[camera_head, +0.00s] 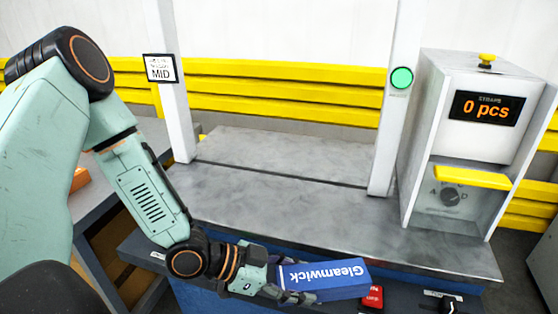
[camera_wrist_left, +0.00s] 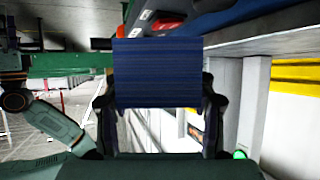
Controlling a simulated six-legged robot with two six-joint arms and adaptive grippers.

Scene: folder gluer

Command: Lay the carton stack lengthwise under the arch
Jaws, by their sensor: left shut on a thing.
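The carton stack (camera_head: 335,279) is a blue block with white "Gleamwick" lettering. It is in my left gripper (camera_head: 285,285), at the front edge of the grey metal table, lower middle of the head view. In the left wrist view the stack (camera_wrist_left: 156,73) shows as a ribbed blue block between the two dark fingers of the left gripper (camera_wrist_left: 160,108). The arch shows as two white posts, left (camera_head: 174,90) and right (camera_head: 394,110), standing on the table (camera_head: 290,205); its top is out of view. My right gripper is not seen clearly in either view.
A white counter unit (camera_head: 470,130) reading "0 pcs" stands right of the arch. A red switch (camera_head: 372,296) and a black knob (camera_head: 447,303) sit on the front panel near the stack. The tabletop between the posts is bare.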

